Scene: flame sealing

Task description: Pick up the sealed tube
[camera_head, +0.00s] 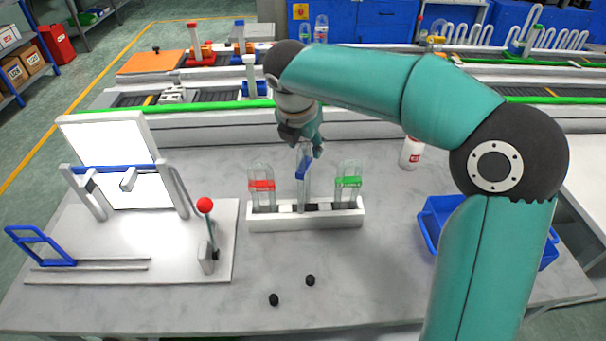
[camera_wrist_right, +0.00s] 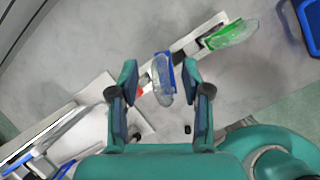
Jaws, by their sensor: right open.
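A clear tube with a blue band (camera_head: 303,170) stands in the middle of the white rack (camera_head: 305,222). My right gripper (camera_head: 303,150) is open above it, pointing down. In the right wrist view the blue-banded tube (camera_wrist_right: 162,88) lies between the two spread fingers of my right gripper (camera_wrist_right: 160,68), with a gap visible on each side. A red-banded tube (camera_head: 262,186) stands at the rack's left and a green-banded tube (camera_head: 348,182) at its right. I cannot tell from the pictures which tube is sealed. My left gripper is not in view.
A fixture with a white panel (camera_head: 110,150) and a red-knobbed lever (camera_head: 205,205) stands at the left. A blue basket (camera_head: 432,222) and a white bottle (camera_head: 410,153) are at the right. Two small black caps (camera_head: 310,280) lie on bare table in front of the rack.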

